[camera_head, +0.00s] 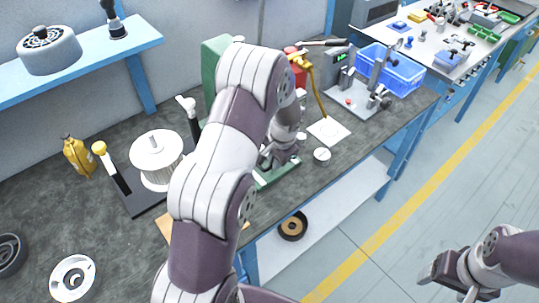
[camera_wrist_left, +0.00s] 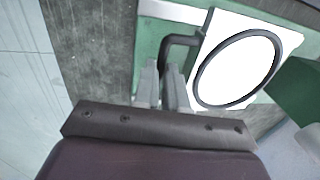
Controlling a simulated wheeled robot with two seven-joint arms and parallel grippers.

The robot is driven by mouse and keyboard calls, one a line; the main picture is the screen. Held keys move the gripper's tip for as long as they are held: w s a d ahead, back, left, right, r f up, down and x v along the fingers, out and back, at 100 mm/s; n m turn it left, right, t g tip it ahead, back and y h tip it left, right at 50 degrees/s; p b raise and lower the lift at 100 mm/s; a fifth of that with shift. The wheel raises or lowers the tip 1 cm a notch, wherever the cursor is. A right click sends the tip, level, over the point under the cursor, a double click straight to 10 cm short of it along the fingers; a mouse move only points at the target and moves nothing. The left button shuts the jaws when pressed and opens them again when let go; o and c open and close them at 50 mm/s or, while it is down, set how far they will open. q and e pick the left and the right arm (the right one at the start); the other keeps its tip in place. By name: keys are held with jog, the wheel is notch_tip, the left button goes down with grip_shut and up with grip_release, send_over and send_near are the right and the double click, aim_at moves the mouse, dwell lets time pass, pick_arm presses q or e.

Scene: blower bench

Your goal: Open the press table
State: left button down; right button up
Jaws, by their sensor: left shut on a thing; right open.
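The green press (camera_head: 214,62) stands at the back of the bench, mostly hidden behind my left arm; part of its green base (camera_head: 278,172) shows beside my left gripper (camera_head: 272,158). In the left wrist view, the press table appears as a white plate (camera_wrist_left: 207,52) with a black ring around a white disc. A black bent handle (camera_wrist_left: 180,40) comes off its side. My left gripper's fingers (camera_wrist_left: 163,85) are shut on this handle. My right gripper (camera_head: 450,283) is open and empty, out over the floor at the lower right.
A white ribbed cylinder (camera_head: 156,160) and a yellow bottle (camera_head: 77,156) stand on the bench at left. A blue crate (camera_head: 392,72) and a small fixture stand at back right. A white pad (camera_head: 329,131) and small round part (camera_head: 322,155) lie right of my left gripper.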

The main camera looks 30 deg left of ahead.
pick_arm(q)
jog(key=s+d, duration=0.1)
jog(key=d, duration=0.2)
jog(key=s+d, duration=0.1)
jog(key=d, duration=0.1)
jog(key=s+d+b, duration=0.1)
jog(key=d, duration=0.2)
jog(key=shift+s+d, duration=0.35)
jog(key=shift+s, duration=0.05)
jog(key=c, duration=1.2)
grip_release()
jog(key=shift+r, duration=0.1)
jog(key=shift+r, duration=0.2)
jog(key=r, duration=0.4)
jog(key=d+r, duration=0.1)
jog(key=r, duration=0.3)
jog(key=s+d+r, duration=0.1)
jog(key=r, duration=0.3)
jog(key=shift+d, duration=0.1)
